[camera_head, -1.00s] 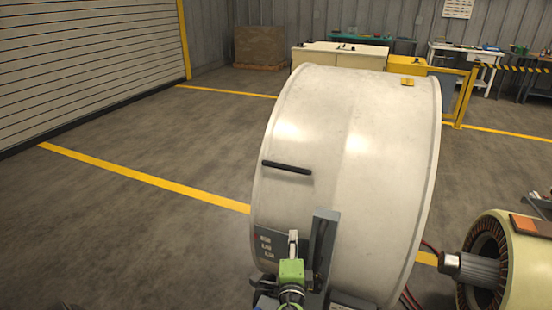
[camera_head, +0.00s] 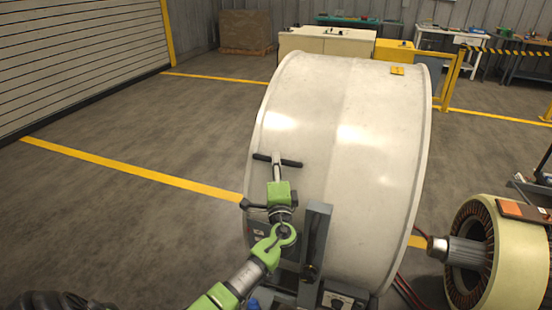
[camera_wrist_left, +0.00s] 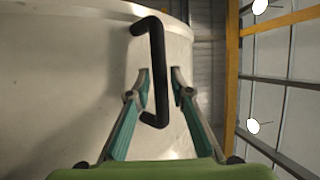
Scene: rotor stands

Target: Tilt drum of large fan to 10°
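The large fan's drum (camera_head: 350,110) is a wide off-white cylinder in the middle of the head view, held at a grey upright bracket (camera_head: 317,235). A black bar handle (camera_head: 292,164) is on its side. My left gripper (camera_head: 277,158) is at the handle, its green arm rising from the bottom. In the left wrist view, the handle (camera_wrist_left: 157,50) stands out from the drum (camera_wrist_left: 70,80). The open fingertips (camera_wrist_left: 161,75) lie on either side of the bar with visible gaps. My right gripper is not in view.
A cream motor (camera_head: 500,260) with copper windings and a metal shaft stands at the right. Dark red cables (camera_head: 408,292) run beside the drum's base. Yellow lines mark open floor on the left. Cabinets (camera_head: 325,46) and workbenches stand far behind.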

